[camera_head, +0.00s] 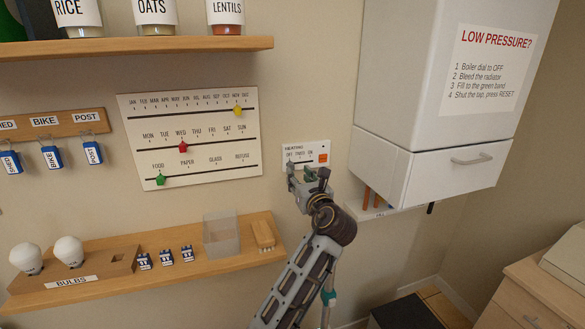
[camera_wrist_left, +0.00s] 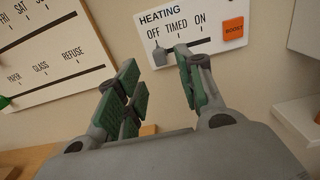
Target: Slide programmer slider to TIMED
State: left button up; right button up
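The heating programmer (camera_wrist_left: 190,30) is a white wall panel marked OFF, TIMED and ON, with a dark slot below the words. It also shows in the head view (camera_head: 294,149). Its grey slider (camera_wrist_left: 158,56) stands at the left end of the slot, below OFF. My left gripper (camera_wrist_left: 157,72) is open in front of the panel, and the slider appears in the gap between its green-padded fingers. I cannot tell whether a finger touches it. In the head view the left gripper (camera_head: 307,176) covers the lower part of the panel. My right gripper is not in view.
An orange BOOST button (camera_wrist_left: 233,29) sits at the panel's right. A planner board (camera_head: 190,137) with coloured markers hangs to the left. A white boiler (camera_head: 400,100) juts out to the right. A wooden shelf (camera_head: 190,270) with bulbs and a clear bin lies below left.

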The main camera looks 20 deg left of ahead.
aim_at(292, 168)
pick_arm(q)
jog(key=shift+p+x, duration=0.3)
jog(key=shift+x, duration=3.15)
jog(key=shift+c, duration=0.5)
grip_shut()
